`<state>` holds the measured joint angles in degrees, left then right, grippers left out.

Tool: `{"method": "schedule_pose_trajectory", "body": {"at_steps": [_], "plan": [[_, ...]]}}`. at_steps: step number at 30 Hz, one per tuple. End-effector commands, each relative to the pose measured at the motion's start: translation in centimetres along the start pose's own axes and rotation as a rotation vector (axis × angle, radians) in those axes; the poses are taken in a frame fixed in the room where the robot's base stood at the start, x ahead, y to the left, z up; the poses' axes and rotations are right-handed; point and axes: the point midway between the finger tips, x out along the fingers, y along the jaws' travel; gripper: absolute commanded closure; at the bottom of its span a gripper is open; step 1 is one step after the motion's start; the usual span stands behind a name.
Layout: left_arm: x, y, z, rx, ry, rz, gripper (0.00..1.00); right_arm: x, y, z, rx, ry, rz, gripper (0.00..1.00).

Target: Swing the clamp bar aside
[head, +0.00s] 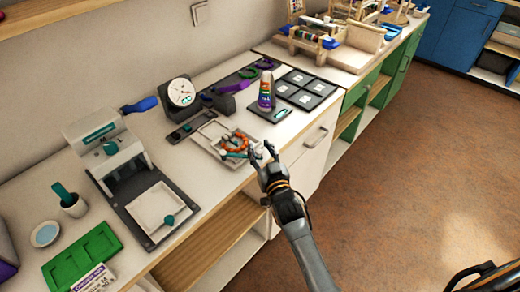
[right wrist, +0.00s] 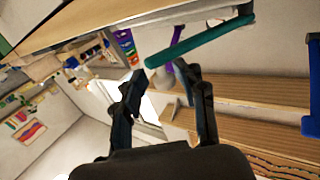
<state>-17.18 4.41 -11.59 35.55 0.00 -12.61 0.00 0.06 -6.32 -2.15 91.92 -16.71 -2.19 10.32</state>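A pale bead board (head: 207,136) lies near the counter's front edge in the head view, with a ring of orange beads (head: 236,142) on it. A teal bar (head: 234,155), which looks like the clamp bar, lies at the board's front right. In the right wrist view the teal bar (right wrist: 200,41) crosses just beyond my fingertips. My right gripper (head: 262,150) is at the board's front right corner with its fingers apart. In the wrist view the open fingers (right wrist: 160,72) have a pale rounded thing behind them; contact is unclear.
A dial gauge (head: 181,92) and a grey press (head: 108,150) stand left of the board. A rainbow-labelled bottle (head: 265,92) and a dark tray (head: 306,88) stand behind and right. A green tray (head: 83,257) lies at lower left. Open floor (head: 410,180) is at the right.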

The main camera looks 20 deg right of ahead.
Motion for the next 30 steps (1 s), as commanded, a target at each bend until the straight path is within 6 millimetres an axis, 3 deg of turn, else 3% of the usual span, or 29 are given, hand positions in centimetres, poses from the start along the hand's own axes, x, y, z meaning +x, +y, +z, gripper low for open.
{"method": "schedule_pose_trajectory", "body": {"at_steps": [8,21,30], "plan": [[0.0,-0.6,0.4,-0.002,-0.004,-0.007,0.60,-0.9,-0.1,0.1,0.001,-0.002,-0.002,0.61],[0.0,-0.3,0.1,-0.001,-0.002,-0.004,0.60,-9.5,0.1,0.1,0.001,-0.002,0.000,0.61],[0.0,-0.3,0.1,-0.001,-0.001,-0.004,0.60,-12.0,0.1,0.0,0.001,0.000,0.001,0.61]]}}
